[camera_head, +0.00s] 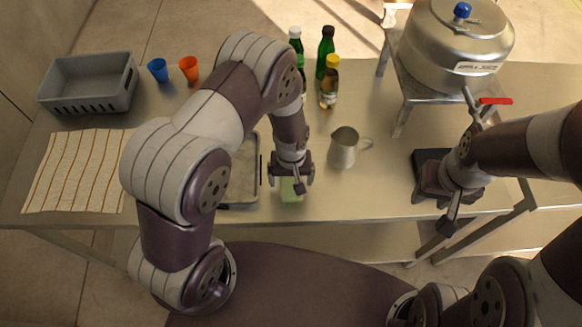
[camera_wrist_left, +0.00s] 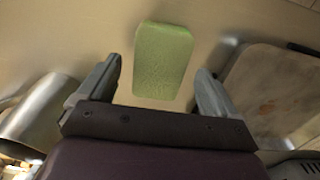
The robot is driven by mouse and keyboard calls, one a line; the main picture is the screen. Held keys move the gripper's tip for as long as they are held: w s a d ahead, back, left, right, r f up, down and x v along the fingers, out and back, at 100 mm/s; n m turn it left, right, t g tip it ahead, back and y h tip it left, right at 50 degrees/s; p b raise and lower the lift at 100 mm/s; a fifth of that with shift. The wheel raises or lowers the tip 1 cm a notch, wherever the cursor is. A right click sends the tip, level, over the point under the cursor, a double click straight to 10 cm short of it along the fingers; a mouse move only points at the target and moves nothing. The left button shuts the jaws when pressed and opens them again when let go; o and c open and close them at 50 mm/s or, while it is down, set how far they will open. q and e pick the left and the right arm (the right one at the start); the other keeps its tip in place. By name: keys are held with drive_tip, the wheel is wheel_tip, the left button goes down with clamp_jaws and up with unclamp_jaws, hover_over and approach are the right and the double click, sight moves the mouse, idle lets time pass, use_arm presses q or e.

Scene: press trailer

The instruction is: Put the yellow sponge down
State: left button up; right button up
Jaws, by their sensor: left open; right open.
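The sponge looks pale yellow-green and lies on the metal table, near its front edge; in the head view the sponge (camera_head: 290,195) shows just below my left gripper (camera_head: 291,186), partly hidden by it. In the left wrist view the sponge (camera_wrist_left: 163,62) lies ahead of and between the two open fingers of my left gripper (camera_wrist_left: 160,85), with visible gaps on both sides. My right gripper (camera_head: 433,210) is open over the table's front right part, by a dark pad, with no sponge at it.
A tray (camera_head: 244,175) lies just left of the sponge. A metal jug (camera_head: 343,148) stands to its right, bottles (camera_head: 329,82) behind. A striped cloth (camera_head: 75,170), grey crate (camera_head: 90,82) and two cups (camera_head: 189,69) are at left. A large pot (camera_head: 455,45) is at right.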

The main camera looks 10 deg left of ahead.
sight(288, 183)
use_arm(q)
wheel_tip(288, 183, up, 11)
drive_tip(key=b, duration=0.2)
drive_tip(key=s+a+r+m+t+b, duration=0.1)
drive_tip(key=s+a+r+m+b, duration=0.2)
drive_tip(key=s+a+r, duration=0.2)
drive_tip(key=s+a, duration=0.2)
drive_tip(key=s, duration=0.1)
drive_tip(key=shift+s+a+r, duration=0.2)
drive_tip(key=shift+s, duration=0.1)
drive_tip(key=shift+o, duration=0.2)
idle(0.4)
